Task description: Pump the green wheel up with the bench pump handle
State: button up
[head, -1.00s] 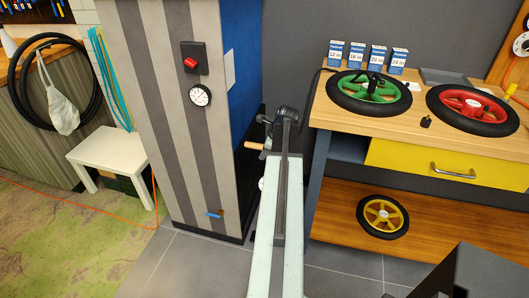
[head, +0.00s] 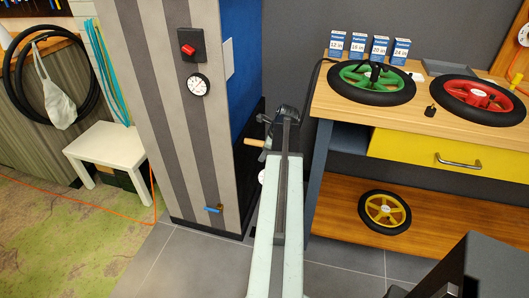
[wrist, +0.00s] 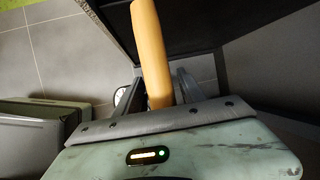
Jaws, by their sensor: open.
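The green wheel (head: 370,80) with a black tyre lies flat on the wooden workbench at the right. A light wooden handle (head: 254,142), apparently the pump's, sticks out left of my gripper (head: 283,113) in the head view. In the wrist view the handle (wrist: 150,45) runs from the top edge down between the two open fingers of my gripper (wrist: 158,76). I cannot tell whether either finger touches it. The rest of the pump is largely hidden behind my arm; a small white dial (head: 262,176) shows beside the arm.
A red wheel (head: 478,101) lies on the bench at right, with several small boxes (head: 358,46) behind. A yellow wheel (head: 384,212) rests on the lower shelf. A striped cabinet (head: 170,110) with a red switch (head: 188,49) and gauge (head: 198,85) stands close left. Grey floor is clear in front.

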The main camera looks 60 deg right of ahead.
jog(key=p+v, duration=0.6)
jog(key=v, duration=0.1)
jog(key=shift+s+r+p, duration=0.1)
jog(key=shift+r+p, duration=0.25)
jog(key=shift+r, duration=0.05)
jog(key=shift+f, duration=0.15)
